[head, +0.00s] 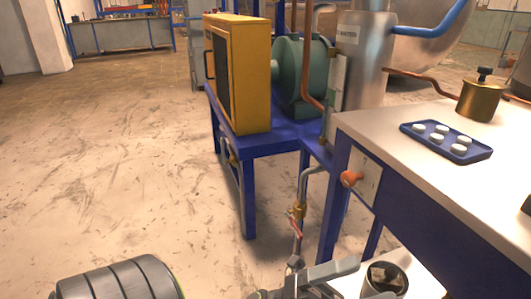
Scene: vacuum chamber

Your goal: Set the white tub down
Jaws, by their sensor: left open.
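My left gripper (325,274) is at the bottom edge of the head view, partly cut off. Its jaws are open, and I see nothing held between them. Just right of it stands a round, open-topped grey container (386,278) with a dark inside, cut off by the bottom edge. A white surface (425,270) shows around this container. I cannot tell whether either of these is the white tub, and no other tub is clearly in view. My right gripper is not in view.
A white-topped blue bench (410,150) fills the right, with a blue tray (419,141) of several white pieces and a brass pot (481,98). A blue stand (250,143) carries a yellow box (237,75) and green motor (301,75). The floor at left is clear.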

